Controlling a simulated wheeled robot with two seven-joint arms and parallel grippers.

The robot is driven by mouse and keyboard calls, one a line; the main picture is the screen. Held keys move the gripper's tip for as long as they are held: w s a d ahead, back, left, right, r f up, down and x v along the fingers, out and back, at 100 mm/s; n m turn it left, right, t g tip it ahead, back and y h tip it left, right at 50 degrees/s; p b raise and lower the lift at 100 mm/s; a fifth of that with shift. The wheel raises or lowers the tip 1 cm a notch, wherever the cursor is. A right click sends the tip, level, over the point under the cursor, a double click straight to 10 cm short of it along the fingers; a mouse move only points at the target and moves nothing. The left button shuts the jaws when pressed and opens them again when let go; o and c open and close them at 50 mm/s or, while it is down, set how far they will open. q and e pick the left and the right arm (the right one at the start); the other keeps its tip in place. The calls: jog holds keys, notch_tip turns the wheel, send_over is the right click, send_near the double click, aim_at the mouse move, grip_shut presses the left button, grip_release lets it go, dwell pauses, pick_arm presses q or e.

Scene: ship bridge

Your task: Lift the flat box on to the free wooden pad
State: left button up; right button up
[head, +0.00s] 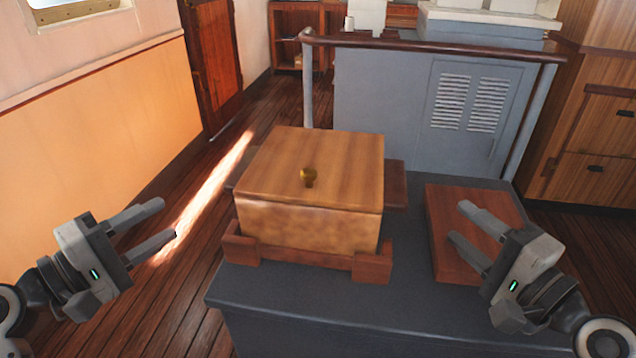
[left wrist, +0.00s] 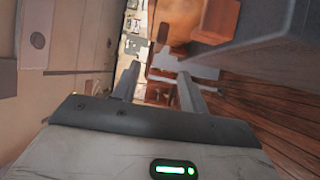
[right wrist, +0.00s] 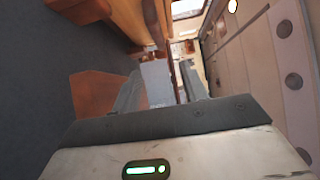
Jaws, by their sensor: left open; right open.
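The flat box (head: 309,225) is a light wooden box with a brass knob on its lid. It sits in a darker reddish wooden cradle (head: 306,257) with raised corner blocks, on the dark grey table. The free wooden pad (head: 441,228) is a flat reddish slab on the table, right of the box; it also shows in the right wrist view (right wrist: 92,95). My left gripper (head: 168,221) is open and empty, left of the box and apart from it. My right gripper (head: 459,222) is open and empty, in front of the pad in the head view; I cannot tell its height above it.
The dark grey table (head: 300,305) is bare along its front edge. A grey cabinet with vents (head: 420,115) and a brown handrail (head: 430,50) stand behind. Wooden drawers (head: 592,140) are at the right. Open plank floor lies to the left.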

aim_at(238, 178)
pick_arm(q)
jog(key=x, duration=1.6)
pick_arm(e)
jog(key=x, duration=1.6)
jog(key=shift+f, duration=0.1)
pick_arm(q)
jog(key=c, duration=0.9)
pick_arm(e)
jog(key=c, duration=0.9)
pick_arm(q)
grip_shut()
pick_arm(e)
grip_shut()
pick_arm(q)
jog(key=shift+a+f, duration=0.15)
